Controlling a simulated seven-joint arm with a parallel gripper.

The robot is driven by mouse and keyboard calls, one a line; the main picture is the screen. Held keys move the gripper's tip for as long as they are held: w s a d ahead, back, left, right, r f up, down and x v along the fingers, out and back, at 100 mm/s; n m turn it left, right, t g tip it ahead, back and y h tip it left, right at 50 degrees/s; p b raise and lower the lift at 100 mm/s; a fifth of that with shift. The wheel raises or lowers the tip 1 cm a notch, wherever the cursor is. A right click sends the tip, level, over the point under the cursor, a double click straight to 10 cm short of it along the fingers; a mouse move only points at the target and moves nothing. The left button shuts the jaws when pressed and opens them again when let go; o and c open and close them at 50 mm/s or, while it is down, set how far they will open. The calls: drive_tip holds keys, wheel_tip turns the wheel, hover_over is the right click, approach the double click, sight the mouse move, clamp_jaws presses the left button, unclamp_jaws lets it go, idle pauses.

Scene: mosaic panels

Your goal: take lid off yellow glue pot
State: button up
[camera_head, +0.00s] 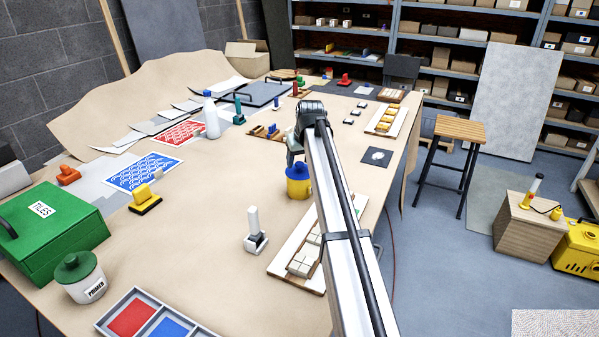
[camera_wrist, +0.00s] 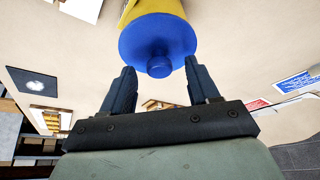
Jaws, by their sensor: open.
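The yellow glue pot (camera_head: 298,190) stands upright on the table, left of my arm in the head view. Its blue lid (camera_head: 298,171) is on it and has a small knob. In the wrist view, the blue lid (camera_wrist: 158,42) with its knob (camera_wrist: 160,67) is just beyond my fingertips, with some of the yellow pot (camera_wrist: 150,8) at the top edge. My gripper (camera_wrist: 161,78) is open and empty, with the knob roughly midway between its fingers. In the head view my arm hides part of my gripper, close to the lid.
A white-handled tool (camera_head: 254,232) and a tile panel (camera_head: 297,265) are nearer on the table. A white primer pot (camera_head: 88,287) with a green lid and a green tiles box (camera_head: 45,232) are at left. Bare table lies left of the glue pot.

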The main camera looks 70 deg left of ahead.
drive_tip(key=shift+a+f, duration=0.1)
drive_tip(key=shift+f, duration=0.2)
drive_tip(key=c, duration=1.1)
drive_tip(key=shift+r, duration=0.1)
